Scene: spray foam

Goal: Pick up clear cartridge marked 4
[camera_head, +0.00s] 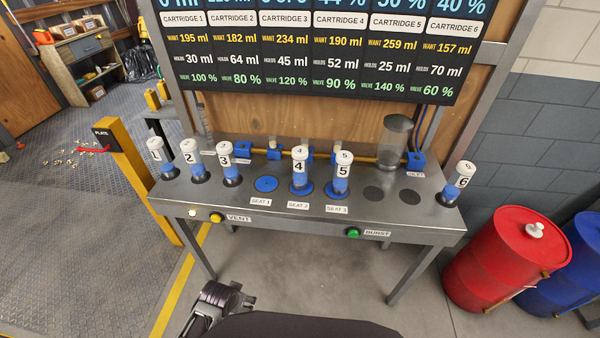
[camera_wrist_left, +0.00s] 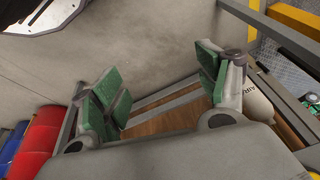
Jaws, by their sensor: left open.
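The clear cartridge marked 4 (camera_head: 299,172) stands upright in the blue ring of seat 2 on the metal bench, with blue contents low in it and a white cap. Cartridge 5 (camera_head: 342,176) stands just right of it in seat 3. My left gripper (camera_head: 232,296) is low in front of the bench, well short of the cartridges. In the left wrist view my left gripper (camera_wrist_left: 160,92) has its green-padded fingers spread apart with nothing between them. My right gripper does not show.
Cartridges 1 (camera_head: 157,160), 2 (camera_head: 194,162), 3 (camera_head: 229,166) and 6 (camera_head: 457,184) stand along the bench (camera_head: 300,222). The blue seat 1 (camera_head: 266,184) is empty. A yellow post (camera_head: 135,170) stands at the left, and a red drum (camera_head: 500,262) at the right.

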